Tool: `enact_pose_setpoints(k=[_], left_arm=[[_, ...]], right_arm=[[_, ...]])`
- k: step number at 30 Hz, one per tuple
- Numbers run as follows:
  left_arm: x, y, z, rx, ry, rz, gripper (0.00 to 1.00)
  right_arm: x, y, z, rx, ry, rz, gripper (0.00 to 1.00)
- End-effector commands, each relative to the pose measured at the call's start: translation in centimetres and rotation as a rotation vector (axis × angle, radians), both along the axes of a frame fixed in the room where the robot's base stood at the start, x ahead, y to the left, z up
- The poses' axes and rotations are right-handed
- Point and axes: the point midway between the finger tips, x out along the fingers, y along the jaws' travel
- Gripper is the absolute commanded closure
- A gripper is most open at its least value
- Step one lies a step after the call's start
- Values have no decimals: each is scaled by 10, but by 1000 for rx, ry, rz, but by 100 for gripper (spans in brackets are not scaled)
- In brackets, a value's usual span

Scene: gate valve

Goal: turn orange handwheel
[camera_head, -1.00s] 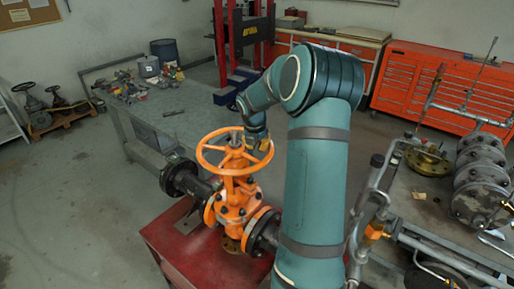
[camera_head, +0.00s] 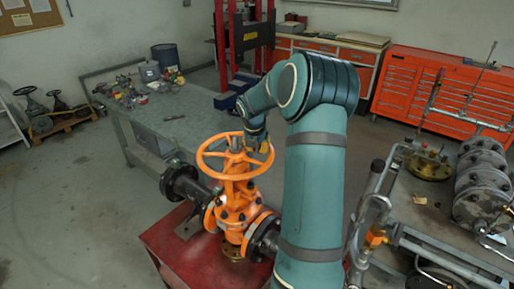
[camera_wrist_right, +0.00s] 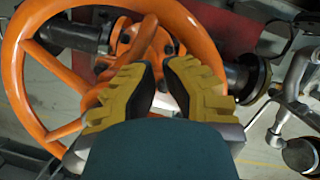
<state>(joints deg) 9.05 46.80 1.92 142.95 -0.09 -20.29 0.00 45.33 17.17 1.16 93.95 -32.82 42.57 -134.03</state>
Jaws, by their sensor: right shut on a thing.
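The orange handwheel (camera_head: 204,166) sits on top of the orange gate valve (camera_head: 238,207) in the head view. It also shows in the wrist view, with its orange rim (camera_wrist_right: 14,75) curving along the left and top. My right gripper (camera_head: 262,147) is at the right side of the wheel rim, coming from above. In the wrist view its yellow ridged fingers (camera_wrist_right: 160,88) are shut on the handwheel, and the gripped part is mostly hidden between and below them. My left gripper is not in view.
The valve stands on a red table (camera_head: 175,252) with dark pipe flanges at both sides. A grey workbench (camera_head: 190,120) with parts is behind. A metal pipe rig (camera_head: 375,215) stands close to the right of my arm. Open floor lies to the left.

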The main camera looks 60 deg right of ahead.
Motion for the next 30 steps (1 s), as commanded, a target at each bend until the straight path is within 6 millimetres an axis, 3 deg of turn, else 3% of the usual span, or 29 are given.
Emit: enact_pose_setpoints(k=[5, 18, 24, 30], left_arm=[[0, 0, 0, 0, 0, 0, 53], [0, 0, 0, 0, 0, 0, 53], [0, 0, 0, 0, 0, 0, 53], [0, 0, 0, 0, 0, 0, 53]], right_arm=[[-2, 6, 21, -3, -2, -1, 100], [-10, 31, 100, -3, -3, 2, 100], [-12, 36, 113, -2, -2, 0, 100], [-12, 36, 115, -1, 0, 0, 100]])
